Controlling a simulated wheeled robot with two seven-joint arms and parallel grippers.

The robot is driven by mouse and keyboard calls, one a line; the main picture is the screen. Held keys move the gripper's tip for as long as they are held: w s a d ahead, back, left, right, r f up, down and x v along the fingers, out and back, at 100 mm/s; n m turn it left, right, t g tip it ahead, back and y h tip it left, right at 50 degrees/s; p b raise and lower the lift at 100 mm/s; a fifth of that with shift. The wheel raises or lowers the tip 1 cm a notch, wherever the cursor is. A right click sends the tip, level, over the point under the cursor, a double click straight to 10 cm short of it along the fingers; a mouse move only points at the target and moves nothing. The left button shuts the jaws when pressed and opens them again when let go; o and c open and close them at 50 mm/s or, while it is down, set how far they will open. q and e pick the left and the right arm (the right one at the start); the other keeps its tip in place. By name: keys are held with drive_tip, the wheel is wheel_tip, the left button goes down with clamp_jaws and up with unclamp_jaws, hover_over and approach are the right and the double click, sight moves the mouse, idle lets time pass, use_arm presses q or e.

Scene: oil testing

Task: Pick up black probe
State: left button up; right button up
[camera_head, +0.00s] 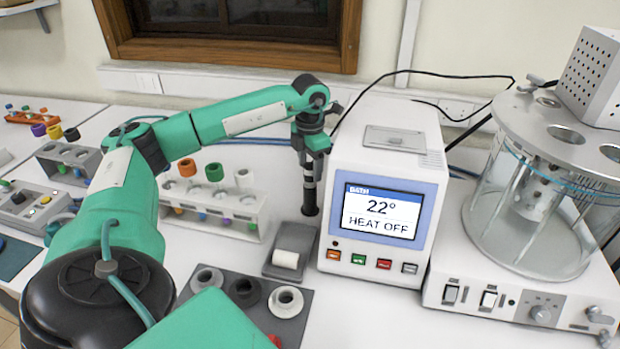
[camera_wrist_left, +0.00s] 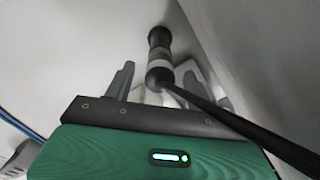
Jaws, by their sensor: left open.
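The black probe (camera_head: 311,195) is upright behind the grey holder, beside the left side of the bath unit with the display. A lighter band circles its upper part. My left gripper (camera_head: 313,150) is above it, pointing down, with its fingers hard to make out in the head view. In the left wrist view, the probe (camera_wrist_left: 159,45) shows between the two open fingers (camera_wrist_left: 160,76), with its black cable running to the lower right. I cannot tell whether either finger touches it. My right gripper is not in view.
The bath unit (camera_head: 385,275) reads 22° HEAT OFF and stands close on the right. A grey holder (camera_head: 283,271) with a white roll is in front. A glass bath (camera_head: 520,225) stands at far right. A rack (camera_head: 212,203) with colored caps stands left; a dark tray (camera_head: 305,318) with rings is nearer.

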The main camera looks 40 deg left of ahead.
use_arm(q)
drive_tip(key=shift+f, duration=0.5)
drive_tip(key=shift+c, duration=0.3)
clamp_jaws()
drive_tip(key=shift+r, duration=0.1)
